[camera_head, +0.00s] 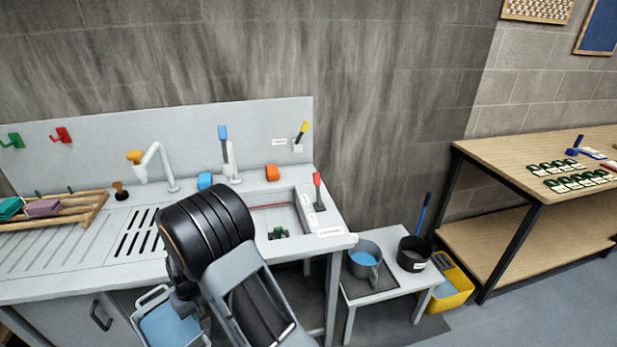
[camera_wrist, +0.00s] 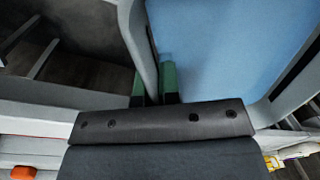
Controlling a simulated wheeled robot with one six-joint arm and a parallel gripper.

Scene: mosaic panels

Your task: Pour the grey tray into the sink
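The grey tray (camera_head: 138,318) is at the lower left of the head view, in front of the counter and partly cut off by the bottom edge. It holds blue liquid. In the wrist view its grey wall (camera_wrist: 147,62) passes between the green fingertips of my gripper (camera_wrist: 154,90), which is shut on it. The blue liquid lies to the right of that wall. The sink (camera_head: 297,212) is a basin at the counter's right end, beyond my arm. A small green object (camera_head: 278,233) is inside it. My arm hides the sink's left part.
A wooden rack (camera_head: 85,215) is at left.

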